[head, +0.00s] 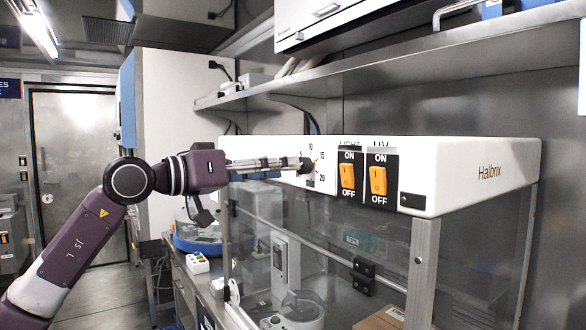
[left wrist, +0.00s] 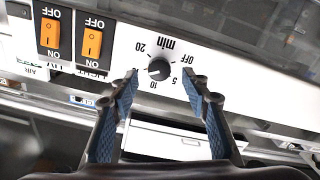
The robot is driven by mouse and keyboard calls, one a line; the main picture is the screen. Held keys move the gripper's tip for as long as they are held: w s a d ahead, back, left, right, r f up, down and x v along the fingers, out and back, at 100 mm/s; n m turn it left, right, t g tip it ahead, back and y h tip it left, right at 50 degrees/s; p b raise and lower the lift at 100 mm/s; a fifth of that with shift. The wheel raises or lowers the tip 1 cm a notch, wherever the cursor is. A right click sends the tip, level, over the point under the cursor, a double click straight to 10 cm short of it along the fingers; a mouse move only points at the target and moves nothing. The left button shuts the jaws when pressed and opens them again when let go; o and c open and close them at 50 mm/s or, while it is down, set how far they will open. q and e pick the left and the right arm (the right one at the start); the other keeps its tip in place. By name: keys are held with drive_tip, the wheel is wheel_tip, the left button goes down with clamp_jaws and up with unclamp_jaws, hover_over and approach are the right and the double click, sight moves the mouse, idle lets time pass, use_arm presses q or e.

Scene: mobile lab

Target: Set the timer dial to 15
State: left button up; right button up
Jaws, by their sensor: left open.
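The timer dial (left wrist: 159,69) is a round black knob on a white panel, with OFF, 5, 10, 15, 20 and "min" printed around it; the left wrist view shows it upside down. Where its pointer stands is too small to tell surely. My left gripper (head: 302,164) reaches the panel from the left in the head view and largely hides the dial there. In the left wrist view its two fingers (left wrist: 160,82) are spread apart, one on each side of the dial. I see nothing held between them. My right gripper is not in view.
Two orange rocker switches, LIGHT (head: 347,177) and UV (head: 378,181), sit on the same panel right of the dial. The white Halbrix hood (head: 470,172) has a glass front below. A metal shelf (head: 400,75) runs above it.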

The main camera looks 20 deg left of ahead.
use_arm(q)
drive_tip(key=v, duration=0.7)
drive_tip(key=shift+s+a, duration=0.15)
drive_tip(key=shift+s, duration=0.1)
